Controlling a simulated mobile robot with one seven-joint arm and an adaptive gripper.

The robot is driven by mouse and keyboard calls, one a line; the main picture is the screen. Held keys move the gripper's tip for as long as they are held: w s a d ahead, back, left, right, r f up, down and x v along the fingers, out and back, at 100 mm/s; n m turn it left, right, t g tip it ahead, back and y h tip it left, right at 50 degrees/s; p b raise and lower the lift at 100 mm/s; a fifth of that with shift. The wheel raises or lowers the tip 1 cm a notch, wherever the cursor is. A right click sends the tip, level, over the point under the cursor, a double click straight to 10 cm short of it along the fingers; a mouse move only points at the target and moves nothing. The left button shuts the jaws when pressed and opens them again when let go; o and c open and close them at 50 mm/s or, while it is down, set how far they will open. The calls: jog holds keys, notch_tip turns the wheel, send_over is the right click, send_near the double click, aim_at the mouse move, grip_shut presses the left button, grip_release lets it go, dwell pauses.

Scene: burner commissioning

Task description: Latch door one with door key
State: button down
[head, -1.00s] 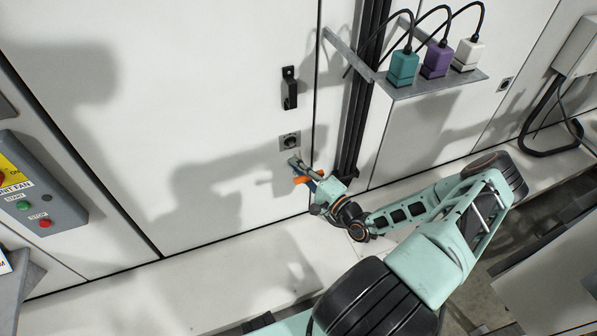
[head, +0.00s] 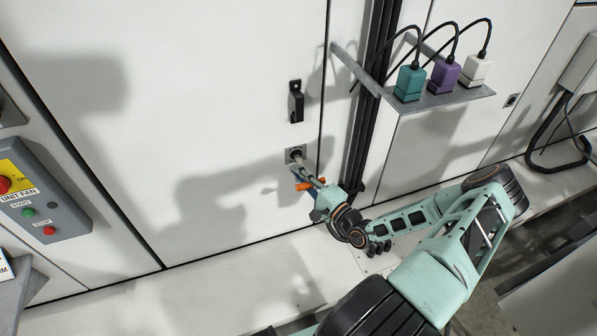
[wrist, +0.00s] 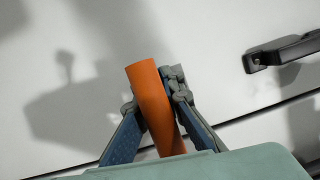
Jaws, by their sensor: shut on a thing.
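Door one (head: 220,130) is a large white panel, standing shut. A square dark lock plate (head: 290,156) sits near its right edge, below a black door handle (head: 296,101). The handle also shows at the right of the wrist view (wrist: 290,48). My gripper (head: 312,185) is shut on the orange grip of the door key (head: 304,187), which also stands between the fingers in the wrist view (wrist: 153,100). The key's shaft points up at the lock, its tip at or very close to it. I cannot tell whether it is inside.
A metal shelf (head: 440,101) juts out right of the door, holding teal (head: 409,84), purple (head: 445,76) and white (head: 477,70) plugs on black cables. Dark vertical conduits (head: 367,120) run beside the door. A grey fan control box (head: 45,215) is at the left. A pale ledge (head: 200,290) runs below.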

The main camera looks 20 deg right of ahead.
aim_at(301, 165)
jog(key=shift+w, duration=1.1)
dwell(0.6)
jog(key=m+t+h, duration=0.1)
jog(key=m+h, duration=0.1)
jog(key=m, duration=0.4)
jog(key=d+r+m+t+h, duration=0.1)
jog(key=m+t+h, duration=0.1)
jog(key=m, duration=0.4)
jog(key=m+t+h, duration=0.1)
jog(key=m, duration=0.6)
jog(key=shift+d+r+t+h, duration=0.4)
jog(key=m+h, duration=0.2)
jog(key=m, duration=0.3)
jog(key=shift+d+h+p, duration=0.35)
jog(key=shift+h+p, duration=0.05)
jog(key=shift+s, duration=0.15)
jog(key=shift+s+p, duration=0.85)
jog(key=shift+s, duration=0.8)
